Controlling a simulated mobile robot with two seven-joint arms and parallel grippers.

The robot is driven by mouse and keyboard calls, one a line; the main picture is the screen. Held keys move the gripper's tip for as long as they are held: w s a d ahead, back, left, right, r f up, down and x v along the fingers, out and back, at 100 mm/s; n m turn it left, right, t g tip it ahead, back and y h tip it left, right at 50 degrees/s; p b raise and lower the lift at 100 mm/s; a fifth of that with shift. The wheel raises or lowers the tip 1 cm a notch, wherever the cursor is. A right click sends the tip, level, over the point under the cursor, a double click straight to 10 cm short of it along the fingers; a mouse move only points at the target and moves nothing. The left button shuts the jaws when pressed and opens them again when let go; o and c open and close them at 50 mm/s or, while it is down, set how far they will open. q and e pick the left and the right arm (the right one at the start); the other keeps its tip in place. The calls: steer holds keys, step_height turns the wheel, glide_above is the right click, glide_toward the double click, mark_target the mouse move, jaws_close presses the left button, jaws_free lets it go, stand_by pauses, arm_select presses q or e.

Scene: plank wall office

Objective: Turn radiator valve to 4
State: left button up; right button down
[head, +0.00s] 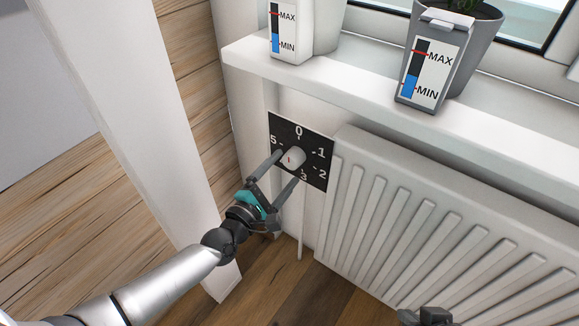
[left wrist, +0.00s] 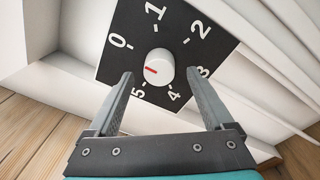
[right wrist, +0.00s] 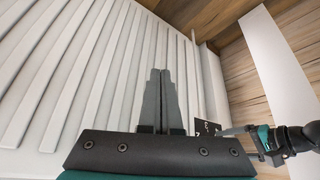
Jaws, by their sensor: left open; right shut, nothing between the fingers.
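The radiator valve is a white round knob (head: 293,157) on a black dial plate (head: 318,143) with white numbers 0 to 5. In the left wrist view the knob (left wrist: 160,66) has a red mark pointing left, roughly between 0 and 5. My left gripper (head: 289,167) is open in front of the plate, its fingers on either side of the knob with gaps showing. In the head view its arm and fingers hide the 4; the left wrist view shows it. My right gripper (right wrist: 160,72) is shut and empty, away from the valve in front of the radiator.
The ribbed white radiator (head: 430,215) is right of the plate. A white sill (head: 350,75) above it bears a white container (head: 290,30) and a grey planter (head: 437,55) with MIN/MAX gauges. A white post (head: 130,110) stands left, near my left arm.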

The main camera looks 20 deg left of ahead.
mark_target(290, 164)
arm_select(q)
steer(key=shift+b+x, duration=0.4)
steer(key=shift+x, duration=1.25)
arm_select(e)
steer(key=shift+w+a+f+t+y, duration=0.25)
steer(key=shift+w+a+t+y, duration=0.15)
steer(key=shift+w+a+t, duration=0.5)
arm_select(q)
steer(key=shift+c, duration=0.2)
arm_select(e)
steer(key=shift+a, duration=0.15)
arm_select(q)
jaws_close()
